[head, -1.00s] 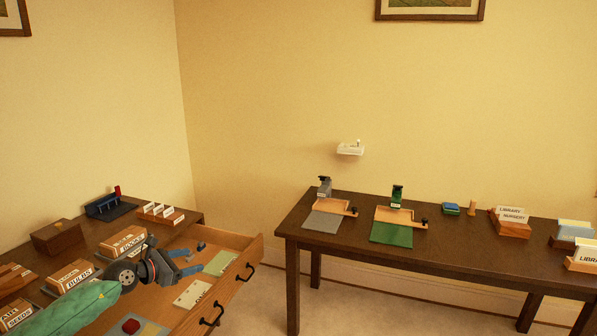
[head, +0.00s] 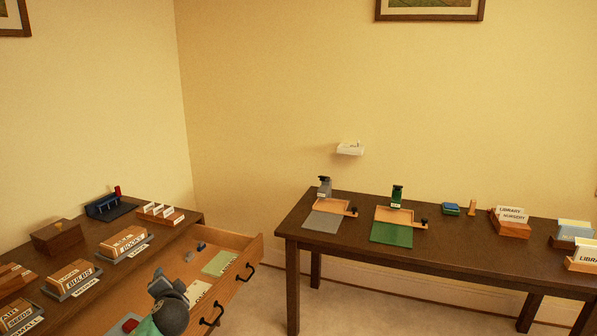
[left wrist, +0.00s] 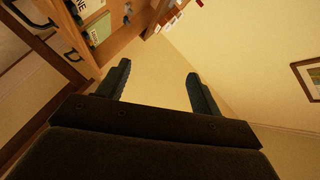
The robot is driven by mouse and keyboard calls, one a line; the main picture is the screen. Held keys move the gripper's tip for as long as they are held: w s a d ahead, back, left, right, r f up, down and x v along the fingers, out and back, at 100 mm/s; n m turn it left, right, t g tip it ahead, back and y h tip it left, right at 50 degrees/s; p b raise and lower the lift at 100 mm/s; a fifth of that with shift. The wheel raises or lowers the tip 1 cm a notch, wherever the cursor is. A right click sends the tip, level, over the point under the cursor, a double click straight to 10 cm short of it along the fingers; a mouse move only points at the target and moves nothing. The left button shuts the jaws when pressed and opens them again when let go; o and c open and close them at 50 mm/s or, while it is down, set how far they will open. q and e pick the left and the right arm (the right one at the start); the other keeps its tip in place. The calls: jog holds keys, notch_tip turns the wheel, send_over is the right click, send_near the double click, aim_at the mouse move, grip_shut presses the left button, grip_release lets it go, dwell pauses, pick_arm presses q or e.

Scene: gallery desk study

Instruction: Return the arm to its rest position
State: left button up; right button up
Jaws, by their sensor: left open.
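My left arm comes in at the bottom of the head view, in a green sleeve. Its gripper (head: 163,284) is over the open drawer's near part, in front of the left desk, and its fingertips are hard to make out there. In the left wrist view the two fingers of my left gripper (left wrist: 160,86) stand wide apart, with only wall between them. The gripper is open and empty. My right gripper is in neither view.
The open drawer (head: 237,241) juts from the left desk, with a green card pad (head: 219,263) inside. Labelled card boxes (head: 124,241) stand on the desk. A dark table (head: 345,248) with stamps and trays stands at right. Floor shows between them.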

pick_arm(q)
jog(key=s+d+f+n+g+h, duration=0.1)
jog(key=s+d+f+g+h, duration=0.15)
jog(key=s+d+f, duration=0.4)
jog(key=s+d+f+n+g+h, duration=0.1)
jog(key=s+d+f+g, duration=0.2)
jog(key=s+f, duration=0.55)
jog(key=s+d+f+n+g+h, duration=0.1)
jog(key=s+d+f+g+h, duration=0.1)
jog(key=s+d+f, duration=0.45)
jog(key=s+d+f+g, duration=0.1)
jog(key=s+f, duration=0.3)
jog(key=s, duration=0.4)
jog(key=s+d+f+n+g+h, duration=0.1)
jog(key=s+d+f+g, duration=0.1)
jog(key=s+f, duration=0.3)
jog(key=s+d+f+n+g+h, duration=0.1)
jog(key=s+f, duration=0.4)
jog(key=s, duration=0.6)
jog(key=shift+s+d+g, duration=0.25)
jog(key=shift+d+g, duration=0.1)
jog(key=shift+d, duration=0.2)
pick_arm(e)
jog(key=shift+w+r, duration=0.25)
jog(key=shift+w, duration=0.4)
pick_arm(q)
jog(key=shift+f, duration=0.1)
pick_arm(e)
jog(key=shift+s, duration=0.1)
